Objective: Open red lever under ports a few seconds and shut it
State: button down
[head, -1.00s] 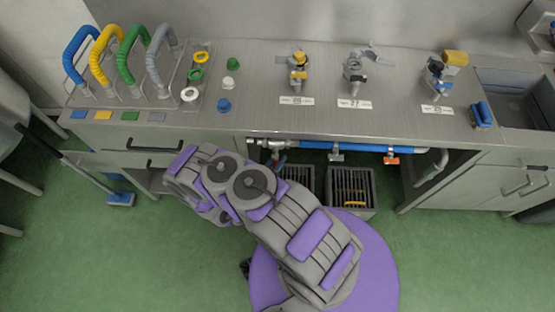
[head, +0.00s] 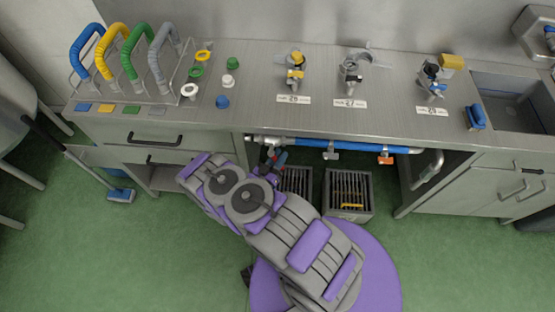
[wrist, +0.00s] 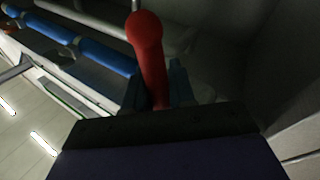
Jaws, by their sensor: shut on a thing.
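The red lever (wrist: 150,55) rises between the fingers of my gripper (wrist: 156,88) in the wrist view, its round knob beyond the fingertips. My gripper is shut on the lever's lower part. In the head view my gripper (head: 272,161) is under the counter's front edge, left of the blue pipe, and a small bit of the red lever (head: 282,157) shows there. The lever's base is hidden. The ports (head: 295,78) stand on the counter above, with number labels in front.
A blue pipe (head: 350,146) runs under the counter, with a white handle (head: 331,154) and an orange handle (head: 386,158). Slatted crates (head: 348,192) stand on the floor below. Drawers (head: 150,140) lie to the left and a sink (head: 510,100) to the right.

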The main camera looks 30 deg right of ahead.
jog(key=shift+n, duration=0.3)
jog(key=c, duration=1.1)
grip_release()
jog(key=shift+o, duration=0.2)
jog(key=v, duration=1.7)
jog(key=shift+s+f+b, duration=0.15)
jog(key=shift+f+b, duration=0.05)
jog(key=shift+b, duration=0.15)
jog(key=shift+a, duration=0.1)
jog(key=shift+c, duration=0.2)
